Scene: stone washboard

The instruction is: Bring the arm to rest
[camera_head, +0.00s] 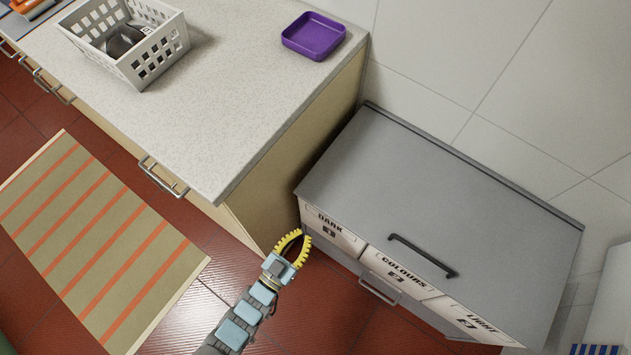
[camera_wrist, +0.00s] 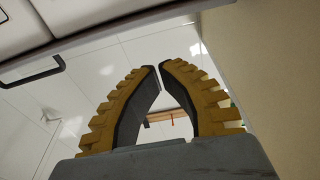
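My gripper (camera_head: 304,233) is at the lower middle of the head view, at the end of my arm reaching up from the bottom edge. Its two yellow ribbed fingers curve towards each other like a ring. In the wrist view the fingertips (camera_wrist: 159,67) nearly meet, with a narrow gap and nothing held between them. In the head view it appears beside the left front corner of the grey-lidded laundry sorter (camera_head: 440,180), near the DARK label; I cannot tell the exact distance.
The counter (camera_head: 225,95) carries a white basket (camera_head: 165,55) with a dark item inside and a purple tray (camera_head: 313,36). A striped rug (camera_head: 90,240) lies on the red floor (camera_head: 285,320). A black handle (camera_head: 423,256) lies on the sorter's lid.

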